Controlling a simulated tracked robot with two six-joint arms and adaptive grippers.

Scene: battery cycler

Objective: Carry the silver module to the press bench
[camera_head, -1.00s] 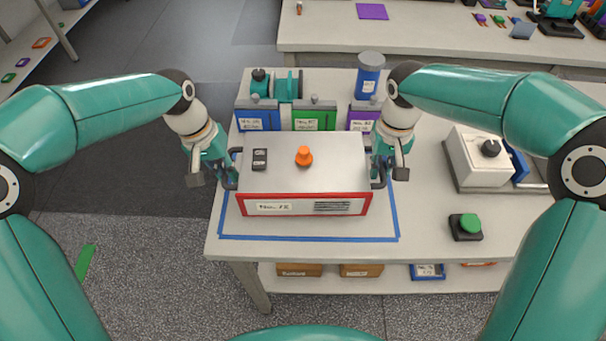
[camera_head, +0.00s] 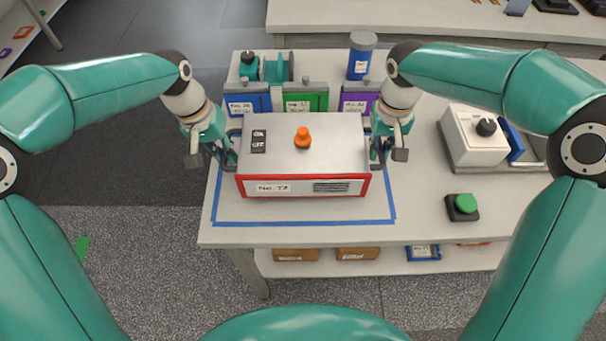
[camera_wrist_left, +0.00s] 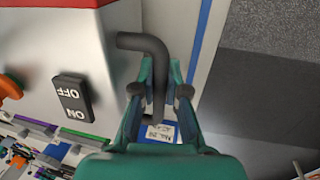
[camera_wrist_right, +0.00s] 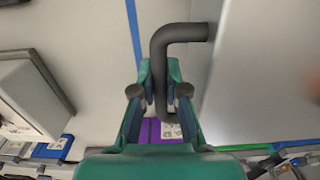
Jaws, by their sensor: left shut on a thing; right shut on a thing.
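The silver module (camera_head: 318,142) is a wide box with a red-edged front, a white label, a vent, an orange knob and an ON/OFF switch on top. It is level over the blue tape outline (camera_head: 300,223) on the near bench; I cannot tell whether it rests or hangs just above. My left gripper (camera_head: 222,152) is shut on its black left handle (camera_wrist_left: 146,42). My right gripper (camera_head: 382,152) is shut on its black right handle (camera_wrist_right: 180,35). Both handles show between the fingers in the wrist views. Nothing shown is clearly marked as the press bench.
Blue, green and purple labelled boxes (camera_head: 305,97) stand close behind the module, with a blue canister (camera_head: 361,58) further back. A white device (camera_head: 475,135) and a green button (camera_head: 464,206) are on the right. Another bench (camera_head: 440,18) lies beyond; floor is open at left.

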